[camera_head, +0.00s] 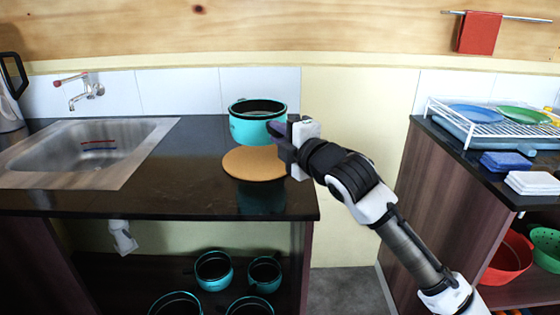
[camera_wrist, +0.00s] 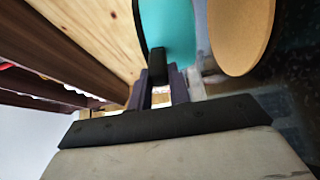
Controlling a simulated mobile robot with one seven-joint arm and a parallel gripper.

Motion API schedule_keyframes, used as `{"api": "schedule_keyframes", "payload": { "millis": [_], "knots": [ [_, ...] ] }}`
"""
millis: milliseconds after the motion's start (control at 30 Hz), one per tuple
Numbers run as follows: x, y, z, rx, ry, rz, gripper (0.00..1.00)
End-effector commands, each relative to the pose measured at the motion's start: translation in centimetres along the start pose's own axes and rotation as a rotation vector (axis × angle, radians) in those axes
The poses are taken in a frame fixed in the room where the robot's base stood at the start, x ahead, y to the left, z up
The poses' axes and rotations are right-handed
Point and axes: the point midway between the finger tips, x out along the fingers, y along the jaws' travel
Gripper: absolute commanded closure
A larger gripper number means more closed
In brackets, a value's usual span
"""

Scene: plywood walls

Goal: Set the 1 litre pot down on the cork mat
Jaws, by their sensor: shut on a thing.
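The teal pot (camera_head: 257,127) has a dark rim and hangs upright in the air over the back part of the round cork mat (camera_head: 247,165), which lies on the dark counter. My gripper (camera_head: 283,138) is shut on the pot at its right side, seemingly on the handle; the fingers partly hide the grip. In the wrist view, my gripper (camera_wrist: 160,88) closes on a dark handle at the teal wall of the pot (camera_wrist: 168,35). The cork mat (camera_wrist: 240,38) shows there too, with a gap between it and the pot. The mat is empty.
A sink (camera_head: 92,148) with a tap is set in the counter (camera_head: 200,165) at left. A black-handled kettle (camera_head: 10,95) stands at the far left. Several teal pots sit on the shelf below. A dish rack (camera_head: 485,125) stands on the right counter, across a floor gap.

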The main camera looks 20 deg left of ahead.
Motion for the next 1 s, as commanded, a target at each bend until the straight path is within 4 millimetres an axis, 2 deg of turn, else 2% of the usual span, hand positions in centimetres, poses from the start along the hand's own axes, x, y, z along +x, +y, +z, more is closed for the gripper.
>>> {"api": "schedule_keyframes", "payload": {
  "millis": [333,567,967,1000],
  "knots": [
    [-0.1,-2.6,0.0,-0.001,0.0,0.007,1.0],
    [-0.1,-5.6,0.0,-0.001,-0.001,0.007,1.0],
    [-0.1,-6.2,0.0,-0.003,0.0,0.007,1.0],
    [0.0,-6.4,0.0,-0.001,0.0,0.001,0.78]
  ]
}}
